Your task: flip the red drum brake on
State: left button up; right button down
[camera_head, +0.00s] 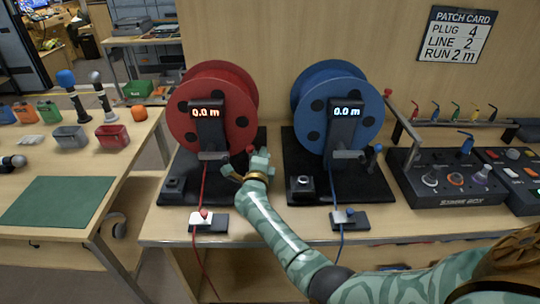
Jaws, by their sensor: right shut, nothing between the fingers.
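The red drum (245,97) stands on a black base at the left of the bench, its display reading 0.0 m. A small red-tipped lever (250,150) sticks up at its right side, like the blue-tipped lever (377,148) beside the blue drum (311,98). My right gripper (249,168) is shut and empty, right at the red-tipped lever. It hides the lever's lower part, so I cannot tell the lever's setting or whether they touch. My left gripper is not in view.
A red cable runs down from the red drum past a white plate with a red knob (204,213). A black knob box (301,187) sits right of my gripper. A patch card (455,35) hangs on the wall.

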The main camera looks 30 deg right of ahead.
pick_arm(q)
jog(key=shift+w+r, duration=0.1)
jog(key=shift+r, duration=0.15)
pick_arm(e)
jog(key=shift+w+a+r+n, duration=0.15)
jog(key=shift+w+a+n, duration=0.1)
jog(key=shift+a+n, duration=0.25)
jog(key=shift+w+a+r+n, duration=0.1)
jog(key=shift+w+a+n, duration=0.15)
jog(key=shift+n, duration=0.35)
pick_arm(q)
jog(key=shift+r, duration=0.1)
pick_arm(e)
jog(key=shift+s+a, duration=0.1)
jog(key=shift+a, duration=0.05)
